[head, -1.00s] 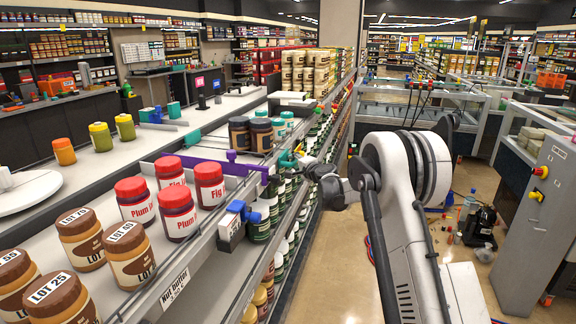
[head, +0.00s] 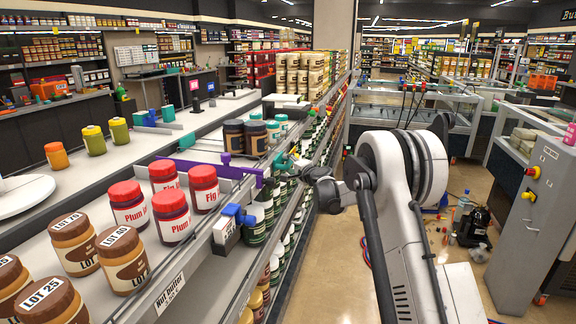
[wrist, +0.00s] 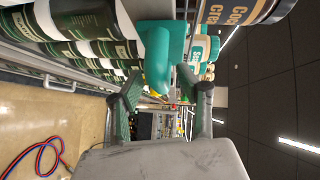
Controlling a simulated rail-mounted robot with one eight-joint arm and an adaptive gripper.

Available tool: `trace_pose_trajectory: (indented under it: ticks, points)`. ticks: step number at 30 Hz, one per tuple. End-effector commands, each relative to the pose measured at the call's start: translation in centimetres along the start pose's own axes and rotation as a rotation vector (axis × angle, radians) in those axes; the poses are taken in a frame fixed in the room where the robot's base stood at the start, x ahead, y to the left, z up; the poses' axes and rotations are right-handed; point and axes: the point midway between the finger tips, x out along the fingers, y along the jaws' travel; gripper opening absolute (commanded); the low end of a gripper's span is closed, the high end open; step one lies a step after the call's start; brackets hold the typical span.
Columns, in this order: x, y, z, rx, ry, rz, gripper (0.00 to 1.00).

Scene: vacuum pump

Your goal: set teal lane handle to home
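The teal lane handle (head: 284,161) is at the front edge of the shelf, right by my gripper (head: 302,166). In the wrist view the teal handle (wrist: 160,62) is a block just ahead of my gripper (wrist: 162,85). The two fingers stand apart, one on each side of its lower end. Gaps seem to show beside it, and firm contact cannot be seen. A teal piece (head: 187,141) shows farther back at the teal lane.
A purple handle (head: 266,183) and a blue handle (head: 234,213) are nearer along the shelf edge. Red-lidded jars (head: 203,188) and dark jars (head: 233,137) stand on the shelf. Green-labelled bottles (wrist: 85,20) sit close below. The aisle floor (head: 345,250) is open to the right.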

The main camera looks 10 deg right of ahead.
Motion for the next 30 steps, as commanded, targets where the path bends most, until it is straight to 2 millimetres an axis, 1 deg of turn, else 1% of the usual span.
trace_pose_trajectory:
  ticks: [12, 15, 18, 21, 30]
  points:
    - [-7.7, 0.0, 0.0, 0.0, 0.001, 0.0, 0.36]
    - [-9.2, 0.0, 0.0, 0.0, 0.001, 0.0, 0.36]
    - [-10.2, 0.0, 0.0, 0.001, 0.0, 0.0, 0.36]
    - [-10.8, 0.0, 0.1, 0.001, 0.0, 0.0, 0.36]
    - [-11.0, 0.0, 0.1, 0.001, -0.001, 0.0, 0.36]
